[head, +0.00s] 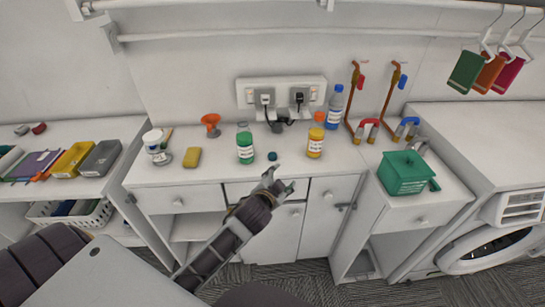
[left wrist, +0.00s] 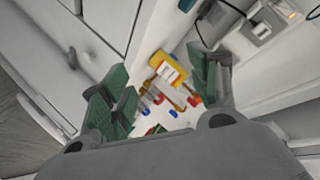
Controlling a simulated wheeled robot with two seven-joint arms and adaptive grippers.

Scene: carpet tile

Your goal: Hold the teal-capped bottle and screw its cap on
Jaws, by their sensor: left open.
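A bottle with a green lower body and a pale label (head: 245,146) stands upright on the counter, with no teal cap visible on its top. A small dark teal cap (head: 272,156) lies on the counter just to its right. My left gripper (head: 279,180) is in front of the counter's front edge, below and apart from the cap. It is open and empty; its green-padded fingers show in the left wrist view (left wrist: 160,92). The bottle and cap are not clearly seen in the left wrist view. My right gripper is not in view.
A yellow bottle with an orange cap (head: 315,143) stands right of the cap; it shows between the fingers in the left wrist view (left wrist: 168,72).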

